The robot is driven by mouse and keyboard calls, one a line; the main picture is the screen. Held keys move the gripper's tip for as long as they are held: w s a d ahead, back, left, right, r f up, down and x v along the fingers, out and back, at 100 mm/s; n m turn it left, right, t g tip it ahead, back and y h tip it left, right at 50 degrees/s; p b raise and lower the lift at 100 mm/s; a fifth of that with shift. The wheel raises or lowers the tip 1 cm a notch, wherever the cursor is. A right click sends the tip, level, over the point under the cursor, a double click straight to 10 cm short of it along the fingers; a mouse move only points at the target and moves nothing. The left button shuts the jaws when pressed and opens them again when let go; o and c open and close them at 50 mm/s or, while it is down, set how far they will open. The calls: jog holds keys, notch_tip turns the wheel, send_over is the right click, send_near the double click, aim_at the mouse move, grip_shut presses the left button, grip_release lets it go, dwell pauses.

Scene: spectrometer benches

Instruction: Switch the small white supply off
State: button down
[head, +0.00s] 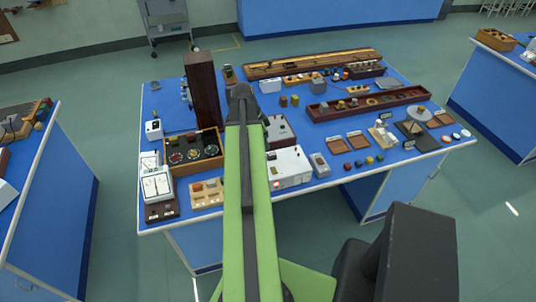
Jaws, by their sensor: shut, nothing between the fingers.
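A small white box (154,130) stands near the left edge of the blue bench. A larger white box (291,165) with small dark and red marks on it stands at the front, just right of my arm. I cannot tell for certain which one is the small white supply, and no switch position can be made out. My green arm reaches forward over the bench's front edge and ends in a dark joint in this view. My gripper's fingers cannot be seen.
A tall dark wooden post (201,88) stands left of my arm, behind a wooden tray (196,153) of round parts. White meters (156,184) stand at the front left. A long dark red tray (369,104) lies at the right. Bare blue bench top (292,116) shows in the middle.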

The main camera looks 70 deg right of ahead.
aim_at(274, 172)
jog(key=b+x, duration=1.3)
jog(key=shift+w+a+f, duration=0.3)
jog(key=shift+a+f, duration=0.05)
jog(key=shift+f, duration=0.1)
jog(key=shift+f+b, duration=0.15)
jog(key=shift+b, duration=0.15)
jog(key=shift+s+a+f+b, duration=0.1)
jog(key=shift+a+f+b, duration=0.05)
jog(key=shift+f+b, duration=0.15)
jog(key=shift+a+r, duration=0.1)
jog(key=shift+r, duration=0.05)
